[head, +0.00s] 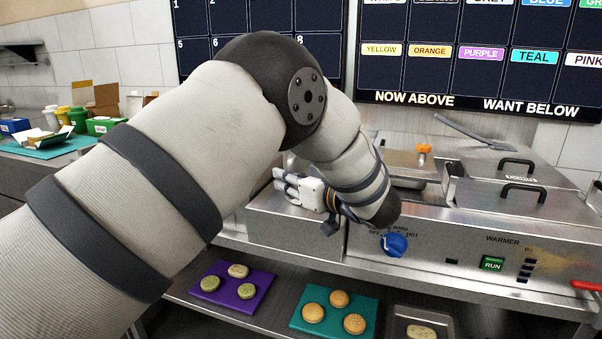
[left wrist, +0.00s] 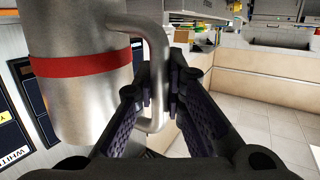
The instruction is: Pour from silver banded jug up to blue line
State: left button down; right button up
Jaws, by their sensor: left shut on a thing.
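The silver jug (left wrist: 85,105), with a red band (left wrist: 80,63) around its body, fills the left side of the left wrist view. Its looped handle (left wrist: 157,50) passes between the dark fingers of my left gripper (left wrist: 160,85), which is shut on it. In the head view my left gripper (head: 284,183) is by the left end of the warmer counter, mostly past my forearm. I cannot make out the jug there. What is inside the jug is hidden. No blue line shows in either view. My right gripper is in neither view.
The steel warmer (head: 470,240) has lidded wells, a blue knob (head: 394,244) and a green RUN button (head: 492,264). Below are a purple mat (head: 245,293) and a teal mat (head: 365,300) with buns. Boxes and tubs stand at the far left. A label board (head: 480,55) hangs behind.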

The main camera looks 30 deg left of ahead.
pick_arm(q)
jog(key=shift+r+p, duration=0.55)
jog(key=shift+r, duration=2.2)
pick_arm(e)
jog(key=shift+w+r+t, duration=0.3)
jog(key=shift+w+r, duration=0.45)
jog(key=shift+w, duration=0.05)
